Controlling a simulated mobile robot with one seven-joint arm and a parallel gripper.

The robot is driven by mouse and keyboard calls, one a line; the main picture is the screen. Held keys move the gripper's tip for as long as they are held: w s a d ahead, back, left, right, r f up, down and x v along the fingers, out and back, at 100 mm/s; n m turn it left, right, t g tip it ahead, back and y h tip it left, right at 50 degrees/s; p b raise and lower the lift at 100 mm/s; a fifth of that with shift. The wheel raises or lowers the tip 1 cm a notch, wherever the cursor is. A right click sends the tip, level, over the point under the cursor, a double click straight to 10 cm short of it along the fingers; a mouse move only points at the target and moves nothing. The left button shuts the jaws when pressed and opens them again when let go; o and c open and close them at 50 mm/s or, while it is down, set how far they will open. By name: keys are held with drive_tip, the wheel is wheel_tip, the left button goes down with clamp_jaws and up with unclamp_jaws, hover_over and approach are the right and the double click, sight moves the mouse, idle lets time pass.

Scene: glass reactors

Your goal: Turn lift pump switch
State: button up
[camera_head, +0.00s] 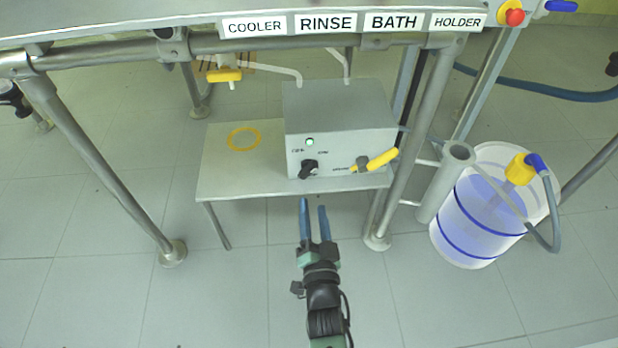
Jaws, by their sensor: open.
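A grey pump box (340,128) stands on a low shelf under the bench. Its front face carries a black rotary switch (309,169), a small green-lit lamp (310,142) above it and a yellow-handled valve (376,161) to the right. The small labels by the switch are too small to read surely. My gripper (314,204), with two blue fingers, is open and empty. It is in front of the box, just below the switch in the picture, and its fingers point toward the box. The fingers look apart from the switch.
The low shelf (222,178) bears a yellow ring mark (244,139) left of the box. A bench leg (411,150) and a grey tube holder (444,183) stand right of it. A bucket of bluish liquid (465,245) stands farther right. The floor in front is clear.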

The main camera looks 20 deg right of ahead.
sight(309, 174)
drive_tip(key=b+x, duration=0.5)
drive_tip(key=x, duration=0.3)
drive_tip(key=shift+w+d+f, duration=0.1)
drive_tip(key=shift+w+f, duration=0.1)
drive_tip(key=shift+w, duration=0.2)
drive_tip(key=shift+w+d+r, duration=0.15)
drive_tip(key=shift+w, duration=0.25)
clamp_jaws()
